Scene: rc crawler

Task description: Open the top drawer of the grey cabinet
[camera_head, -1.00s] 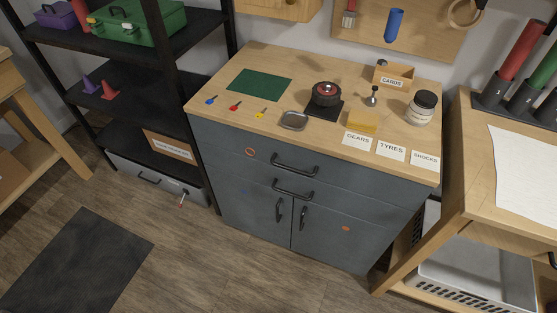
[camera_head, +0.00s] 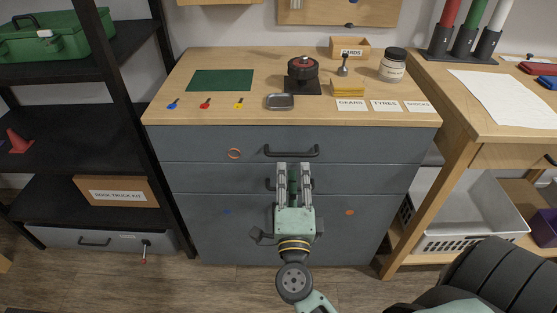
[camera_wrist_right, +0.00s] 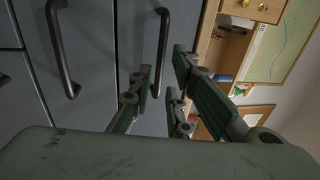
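The grey cabinet (camera_head: 190,185) stands ahead with a wooden top. Its top drawer (camera_head: 200,140) is shut, its front flush with the cabinet. The drawer's dark bar handle (camera_head: 291,153) is in plain view. My right gripper (camera_head: 293,168) is open and empty, fingers pointing at the cabinet, just below that handle in the head view. In the right wrist view the top handle (camera_wrist_right: 163,45) lies in line with the gap between the open fingers (camera_wrist_right: 163,65); I see no contact. The second drawer's handle (camera_wrist_right: 60,50) is left of it there. My left gripper is not in view.
On the cabinet top are a green mat (camera_head: 220,80), a black-and-red round part (camera_head: 303,68), a small tray (camera_head: 280,102), a jar (camera_head: 393,65) and label cards. A black shelf (camera_head: 60,135) stands left, a wooden workbench (camera_head: 470,110) right. Floor shows at the lower left.

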